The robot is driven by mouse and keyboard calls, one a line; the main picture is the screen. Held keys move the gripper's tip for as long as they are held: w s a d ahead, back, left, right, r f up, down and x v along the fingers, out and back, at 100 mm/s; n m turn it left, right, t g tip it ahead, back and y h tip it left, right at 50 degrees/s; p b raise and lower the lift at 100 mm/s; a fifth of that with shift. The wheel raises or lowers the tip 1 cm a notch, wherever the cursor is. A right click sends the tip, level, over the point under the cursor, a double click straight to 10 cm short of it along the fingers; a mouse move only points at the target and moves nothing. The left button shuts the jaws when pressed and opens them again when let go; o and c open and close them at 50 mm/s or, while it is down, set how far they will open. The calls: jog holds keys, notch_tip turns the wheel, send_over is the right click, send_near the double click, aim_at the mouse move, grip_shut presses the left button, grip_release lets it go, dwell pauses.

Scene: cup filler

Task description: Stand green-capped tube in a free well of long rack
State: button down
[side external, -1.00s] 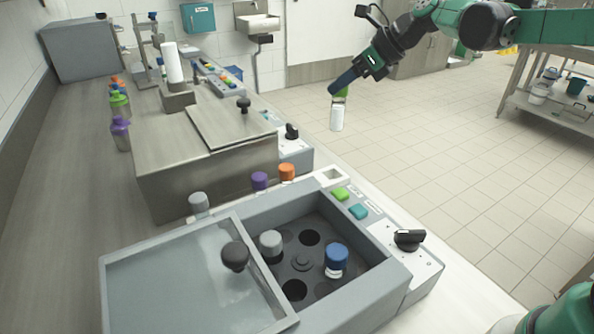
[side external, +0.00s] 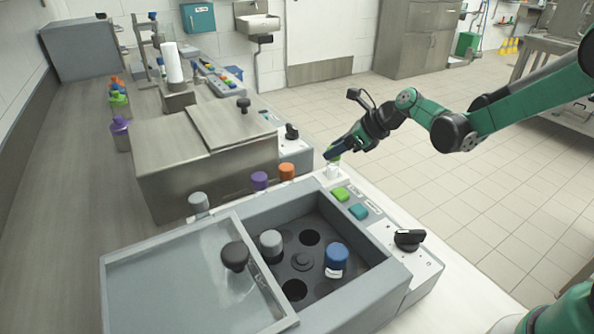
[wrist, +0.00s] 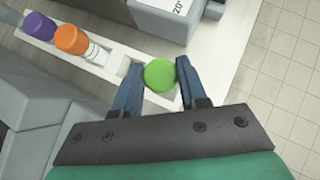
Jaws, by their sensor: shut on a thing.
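The green-capped tube stands roughly upright in my gripper, its cap (wrist: 160,76) between the two fingers in the wrist view. In the side view its pale body (side external: 333,171) shows below the fingers at the right end of the long rack (side external: 315,184). My gripper (side external: 332,155) is shut on the tube; its fingers also show in the wrist view (wrist: 157,82). The tube is over or in the rack's end well; I cannot tell how deep its lower end is. A purple-capped tube (side external: 260,181) and an orange-capped tube (side external: 287,172) stand in the rack.
A grey-capped tube (side external: 198,204) stands further left. The open centrifuge (side external: 385,285) in front holds a blue-capped tube (side external: 336,257) and a grey-capped tube (side external: 270,243). A steel box (side external: 205,175) stands behind the rack.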

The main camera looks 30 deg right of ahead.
jog(key=shift+c, duration=2.4)
grip_release()
jog(key=shift+f, duration=0.15)
jog(key=shift+s+r, duration=0.1)
jog(key=shift+r, duration=0.25)
jog(key=v, duration=1.1)
jog(key=s+a+n+h, duration=0.1)
jog(key=s+a+n, duration=0.1)
jog(key=n, duration=0.8)
jog(key=s+a+f+n+h, duration=0.1)
jog(key=s+n+h, duration=0.1)
jog(key=s+n, duration=0.3)
jog(key=s+a+f+n+h, duration=0.1)
jog(key=s+n, duration=0.3)
jog(key=n, duration=1)
jog(key=shift+s+a+f+n+h, duration=0.1)
jog(key=shift+s+a+n+h, duration=0.1)
jog(key=shift+a, duration=0.25)
jog(key=shift+s+a+f+n+h, duration=0.1)
jog(key=shift+a+h, duration=0.1)
jog(key=shift+a, duration=0.2)
